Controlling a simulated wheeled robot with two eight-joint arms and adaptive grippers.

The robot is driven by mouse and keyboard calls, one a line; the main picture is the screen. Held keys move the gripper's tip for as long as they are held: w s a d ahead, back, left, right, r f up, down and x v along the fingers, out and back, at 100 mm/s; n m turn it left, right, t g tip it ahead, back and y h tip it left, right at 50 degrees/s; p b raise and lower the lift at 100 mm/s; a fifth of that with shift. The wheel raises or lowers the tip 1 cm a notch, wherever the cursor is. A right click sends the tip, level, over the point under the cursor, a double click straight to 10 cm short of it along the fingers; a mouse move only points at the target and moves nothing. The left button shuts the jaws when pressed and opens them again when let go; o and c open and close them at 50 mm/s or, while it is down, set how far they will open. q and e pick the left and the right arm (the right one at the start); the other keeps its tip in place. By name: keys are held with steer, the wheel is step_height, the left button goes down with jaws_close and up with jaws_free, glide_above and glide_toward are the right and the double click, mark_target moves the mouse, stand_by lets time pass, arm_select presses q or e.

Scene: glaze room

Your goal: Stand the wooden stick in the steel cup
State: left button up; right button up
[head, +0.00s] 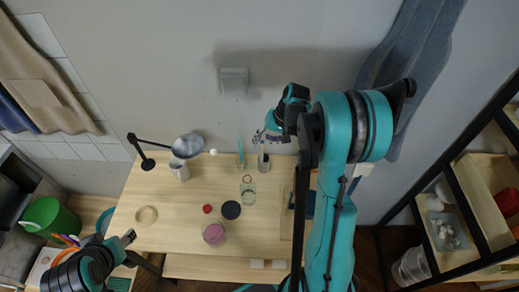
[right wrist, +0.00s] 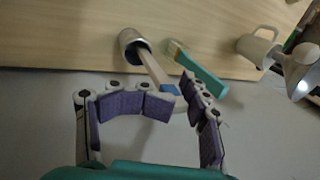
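The steel cup (head: 263,165) stands near the back edge of the wooden table, and in the right wrist view (right wrist: 128,38) its mouth faces the camera. The pale wooden stick (right wrist: 153,68), with a blue end, has its far end at the cup's mouth, seemingly inside it; how deep is hidden. My right gripper (right wrist: 180,90) is above the cup, its purple-padded fingers bent in and closed around the stick's blue end; it also shows in the head view (head: 264,138). My left gripper (head: 129,238) is over the table's front left, away from the cup; its opening is unclear.
A white mug (head: 179,170) and a desk lamp (head: 187,146) are to the left. A black disc (head: 231,210), a pink-topped jar (head: 214,234) and a wooden ring (head: 146,215) lie nearer the front. The wall is close behind.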

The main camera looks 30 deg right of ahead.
steer(key=v, duration=0.6)
steer(key=s+a+r+n+t+h, duration=0.1)
steer(key=s+a+r+n+t, duration=0.1)
steer(key=s+a, duration=0.6)
steer(key=s+a+r+n+t+h, duration=0.2)
steer(key=s+a+r, duration=0.3)
steer(key=s+a, duration=0.3)
steer(key=shift+a+n+t+h+p, duration=0.3)
steer(key=shift+a+n+t+p, duration=0.15)
steer(key=shift+n, duration=0.45)
steer(key=shift+r, duration=0.1)
step_height(320, 180, down, 14)
steer(key=b, duration=1.4)
steer(key=shift+s, duration=0.1)
